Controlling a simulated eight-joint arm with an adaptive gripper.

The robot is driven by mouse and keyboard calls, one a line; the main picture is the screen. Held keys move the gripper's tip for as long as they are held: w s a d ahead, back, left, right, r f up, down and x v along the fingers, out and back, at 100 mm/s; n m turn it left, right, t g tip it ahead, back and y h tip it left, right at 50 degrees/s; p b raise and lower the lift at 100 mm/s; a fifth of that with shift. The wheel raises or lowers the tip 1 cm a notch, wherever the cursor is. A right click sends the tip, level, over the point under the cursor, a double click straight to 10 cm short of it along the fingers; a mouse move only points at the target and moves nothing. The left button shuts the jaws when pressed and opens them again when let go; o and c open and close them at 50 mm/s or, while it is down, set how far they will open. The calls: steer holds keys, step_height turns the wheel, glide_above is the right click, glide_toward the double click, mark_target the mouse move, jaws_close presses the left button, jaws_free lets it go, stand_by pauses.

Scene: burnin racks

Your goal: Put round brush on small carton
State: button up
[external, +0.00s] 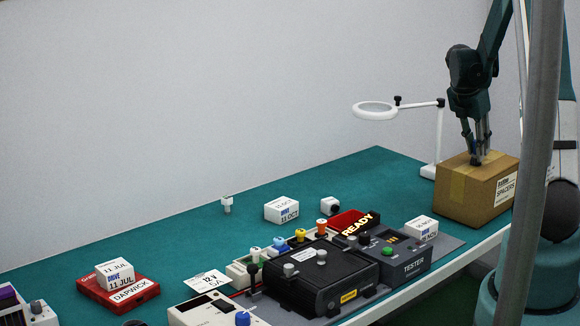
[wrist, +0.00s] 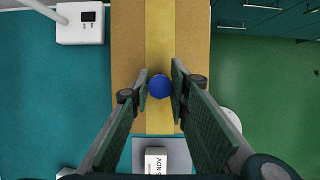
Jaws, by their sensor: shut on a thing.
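The small carton (external: 465,200) is a brown box with a tape strip and a SPACERS label, at the right end of the bench. Its tan top with the yellowish tape (wrist: 160,40) fills the middle of the wrist view. My gripper (external: 478,155) points down over the carton top. In the wrist view my gripper (wrist: 160,86) is shut on a small round blue thing (wrist: 160,88), seen end-on, which I take for the round brush. The rest of the brush is hidden. I cannot tell whether it touches the carton top.
A white ring lamp (external: 376,110) on a stand is close left of the carton. The black tester (external: 400,260), a black fixture (external: 320,280) and several white boxes stand further left. A grey post (external: 535,150) crosses the right side. Bare teal bench (external: 350,180) lies behind.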

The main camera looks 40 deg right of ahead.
steer(key=shift+f, duration=0.25)
steer(key=o, duration=0.9)
steer(key=shift+r, duration=0.1)
steer(key=shift+r, duration=0.2)
steer(key=shift+v, duration=5.95)
steer(key=shift+a, duration=0.15)
